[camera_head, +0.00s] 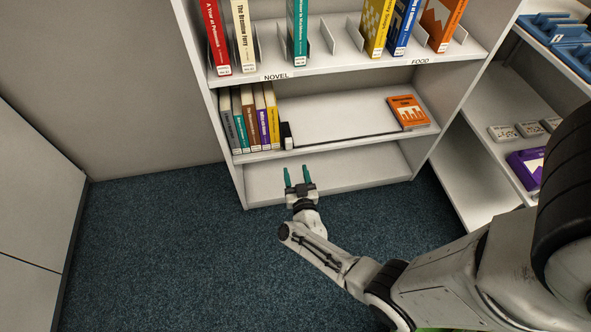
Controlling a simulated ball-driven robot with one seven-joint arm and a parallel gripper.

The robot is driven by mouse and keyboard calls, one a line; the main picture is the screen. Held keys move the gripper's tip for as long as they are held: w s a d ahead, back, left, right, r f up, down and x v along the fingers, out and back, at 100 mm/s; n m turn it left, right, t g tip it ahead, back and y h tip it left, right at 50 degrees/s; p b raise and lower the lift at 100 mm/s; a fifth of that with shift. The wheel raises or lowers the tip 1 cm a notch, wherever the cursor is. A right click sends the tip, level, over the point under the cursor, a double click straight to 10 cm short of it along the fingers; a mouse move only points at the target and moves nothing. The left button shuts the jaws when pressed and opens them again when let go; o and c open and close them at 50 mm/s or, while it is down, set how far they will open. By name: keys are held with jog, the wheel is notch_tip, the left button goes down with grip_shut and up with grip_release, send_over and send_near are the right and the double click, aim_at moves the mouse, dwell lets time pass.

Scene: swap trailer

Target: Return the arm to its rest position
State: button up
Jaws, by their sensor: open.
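My gripper (296,176) is in the middle of the head view, with its two teal fingers apart and nothing between them. It appears in front of the empty bottom shelf (355,172) of the white bookcase. My arm reaches from the lower right of the picture, bent at the elbow, out to the gripper. I cannot tell whether the fingertips are over the bottom shelf or short of it.
The middle shelf (345,141) holds a row of upright books (250,117), a black bookend (286,136) and a flat orange book (407,112). Books stand in the top NOVEL and FOOD sections. Another shelf unit (476,195) stands right. Dark carpet (165,240) is clear at left.

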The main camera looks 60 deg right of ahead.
jog(key=shift+w, duration=0.1)
dwell(0.4)
jog(key=w+a+r+n+t+y, duration=0.1)
jog(key=w+a+n+t+y, duration=0.2)
jog(key=w+a+y, duration=0.2)
jog(key=s+a+r+n+g+y, duration=0.2)
jog(key=a+r+n+g+y, duration=0.15)
jog(key=a+n+y, duration=0.6)
jog(key=s+a+r+m+g, duration=0.1)
jog(key=s+a+r+g, duration=0.15)
jog(key=s, duration=0.45)
jog(key=s+a+r+m+g+h, duration=0.1)
jog(key=s+r+g, duration=0.25)
jog(key=s, duration=0.25)
jog(key=s+a+r+m+g, duration=0.1)
jog(key=s+r+g, duration=0.1)
jog(key=s+g, duration=0.35)
notch_tip(320, 180, up, 22)
jog(key=s+t+p, duration=0.1)
jog(key=s+p, duration=0.1)
jog(key=p, duration=1.8)
jog(key=shift+a+f+p, duration=0.15)
jog(key=shift+f+p, duration=0.1)
jog(key=shift+p, duration=0.15)
